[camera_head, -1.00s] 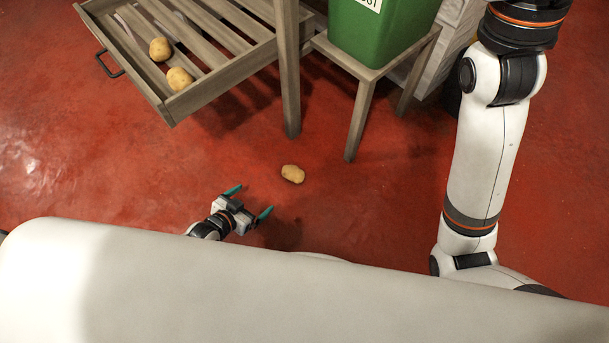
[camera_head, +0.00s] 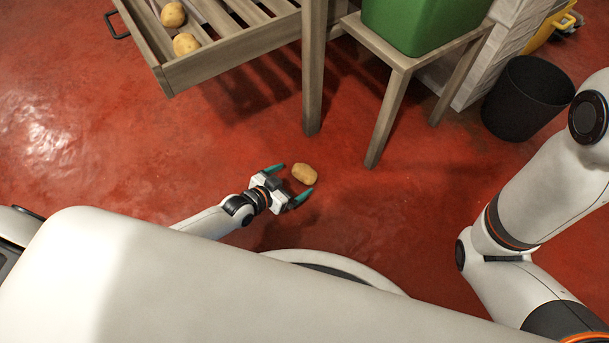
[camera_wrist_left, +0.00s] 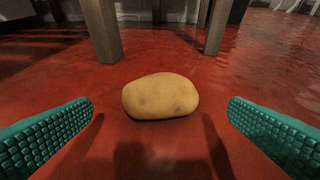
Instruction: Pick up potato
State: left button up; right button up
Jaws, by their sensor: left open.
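A tan potato (camera_head: 304,174) lies on the red floor in front of the wooden rack. My left gripper (camera_head: 294,179) is low near the floor, with its teal fingers spread open and pointing at the potato. In the head view the potato sits at the fingertips. In the left wrist view the potato (camera_wrist_left: 160,96) is centred just beyond the gap between the two open fingers (camera_wrist_left: 160,132), with neither finger touching it. My right gripper is not visible; only part of my right arm shows.
Two more potatoes (camera_head: 173,15) (camera_head: 186,44) lie in a slatted wooden drawer (camera_head: 225,60). A green bin (camera_head: 410,22) stands on a wooden stool (camera_head: 394,58). A black bucket (camera_head: 522,98) is at right. The rack leg (camera_head: 313,80) and stool legs stand behind the potato.

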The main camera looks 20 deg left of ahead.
aim_at(298, 178)
pick_arm(q)
jog(key=b+x, duration=0.4)
jog(key=shift+f, duration=0.3)
jog(key=shift+w+d, duration=0.2)
jog(key=shift+w, duration=0.1)
jog(key=c, duration=1.1)
